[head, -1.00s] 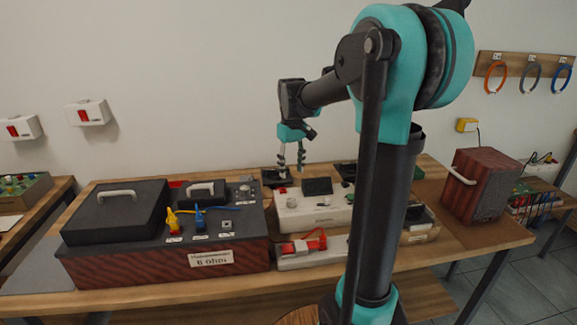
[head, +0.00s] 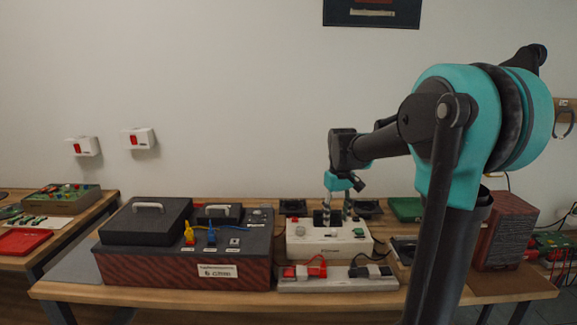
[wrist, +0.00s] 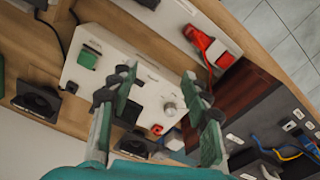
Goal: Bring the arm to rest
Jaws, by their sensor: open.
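My gripper (head: 337,208) hangs from my teal and black arm in front of the wall. In the head view its fingers overlap the white device box (head: 328,239) on the bench. In the wrist view the two fingers of my gripper (wrist: 160,95) are spread apart, with nothing between them. The white box's face (wrist: 115,68) shows below them, with a green switch (wrist: 89,56) and a round knob (wrist: 170,108). The gap between fingertips and box cannot be judged exactly.
A dark box with lids and cables (head: 185,262) stands left of the white box. A power strip with a red plug (head: 305,270) lies in front. A dark red box (head: 505,235) stands at the right. Wall above the bench is mostly clear.

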